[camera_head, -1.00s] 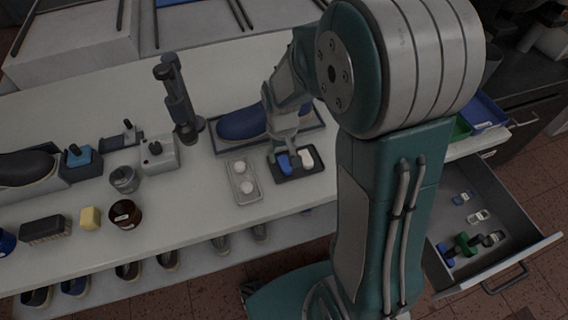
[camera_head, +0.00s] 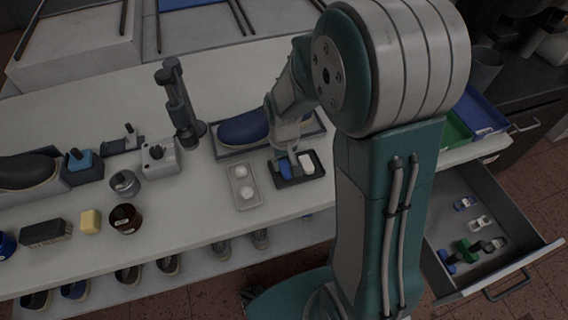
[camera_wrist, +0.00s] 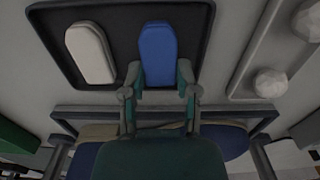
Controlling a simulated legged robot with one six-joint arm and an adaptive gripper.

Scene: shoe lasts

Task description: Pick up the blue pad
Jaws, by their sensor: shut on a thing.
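The blue pad (camera_wrist: 158,50) is a long rounded piece in the wrist view. Its near part lies between the two fingers of my gripper (camera_wrist: 159,80), which is shut on it. The pad still appears over the black tray (camera_wrist: 122,14); whether it touches the tray floor I cannot tell. In the head view the blue pad (camera_head: 286,171) shows partly behind my gripper (camera_head: 286,156). A white pad (camera_wrist: 90,52) lies beside it in the same tray, also seen in the head view (camera_head: 306,162).
A grey tray with two white round pieces (camera_head: 244,185) stands left of the black tray. A blue shoe last (camera_head: 243,128) lies in a tray behind. A dark clamp post (camera_head: 178,100) stands at the back left. An open drawer (camera_head: 505,270) is at the right.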

